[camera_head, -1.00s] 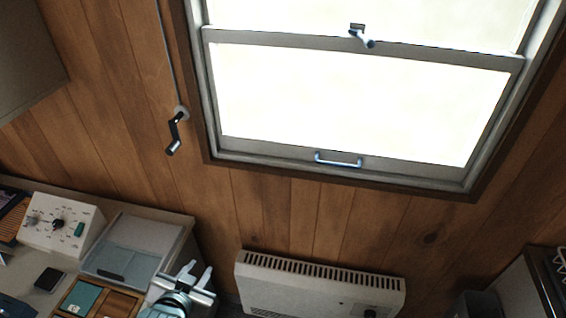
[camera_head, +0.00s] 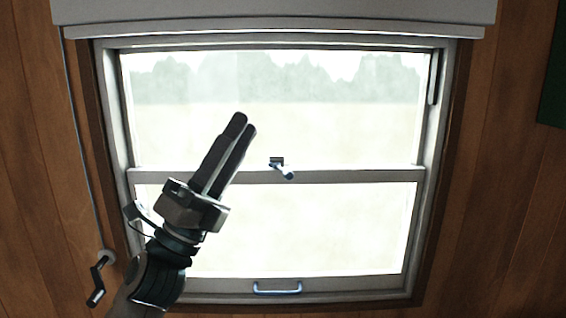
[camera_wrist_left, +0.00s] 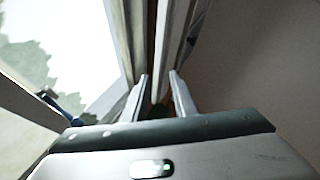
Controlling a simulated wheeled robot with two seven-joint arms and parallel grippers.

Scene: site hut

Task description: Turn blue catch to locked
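The blue catch (camera_head: 284,170) sits at the middle of the window's horizontal meeting rail. Its blue lever points down and to the right from a dark mount. My left gripper (camera_head: 243,122) is in front of the upper pane, up and to the left of the catch, with its fingers pointing up and to the right. In the left wrist view the fingers (camera_wrist_left: 158,77) stand apart with nothing between them, so it is open and empty. The catch also shows at the left of that view (camera_wrist_left: 68,105), clear of the fingers. My right gripper is not in view.
A blue pull handle (camera_head: 277,288) is on the bottom rail of the lower sash. A crank handle (camera_head: 98,280) hangs at the lower left on the wood wall. A pale blind housing (camera_head: 270,12) spans the window top. Room around the catch is clear.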

